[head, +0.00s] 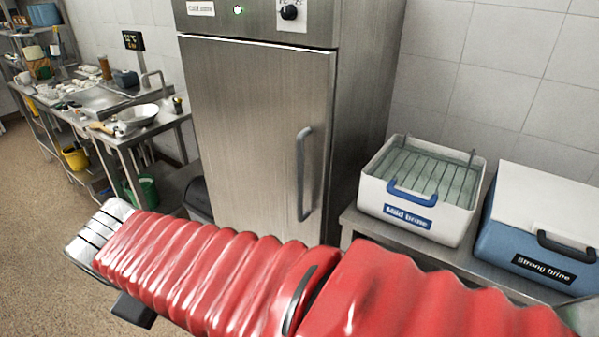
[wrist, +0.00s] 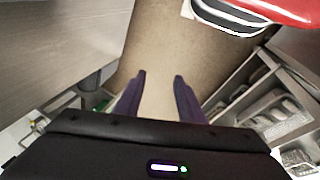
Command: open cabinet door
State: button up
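A tall steel cabinet stands in the middle of the head view, with a flat steel cabinet door (head: 245,120) that looks shut. A vertical grey bar handle (head: 301,175) is on the door's right side. My red-sleeved arm crosses the bottom of the head view in front of the door's lower part. My gripper (wrist: 160,76) shows in the wrist view with its two dark fingers apart and nothing between them. Bare floor lies beyond the fingertips. The handle cannot be made out in the wrist view, and the gripper is apart from it.
A white and blue basin labelled Mild brine (head: 410,218) and a blue box labelled Strong brine (head: 535,262) stand on a bench right of the cabinet. A steel sink table (head: 150,125) is at left. Open floor (head: 40,220) lies at lower left.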

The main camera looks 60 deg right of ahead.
jog(key=d+f+n+g+h, duration=0.1)
jog(key=d+n+g+h, duration=0.5)
jog(key=d, duration=1.6)
jog(key=n+g+h, duration=0.3)
jog(key=n+h, duration=0.3)
jog(key=h, duration=0.2)
send_near(300, 170)
jog(key=w+a, duration=0.2)
jog(key=a, duration=0.1)
jog(key=shift+s+d+f, duration=0.1)
jog(key=shift+d+f, duration=0.1)
jog(key=x, duration=1.3)
jog(key=shift+d+f, duration=0.25)
jog(key=shift+d, duration=0.15)
jog(key=shift+c, duration=0.2)
grip_shut()
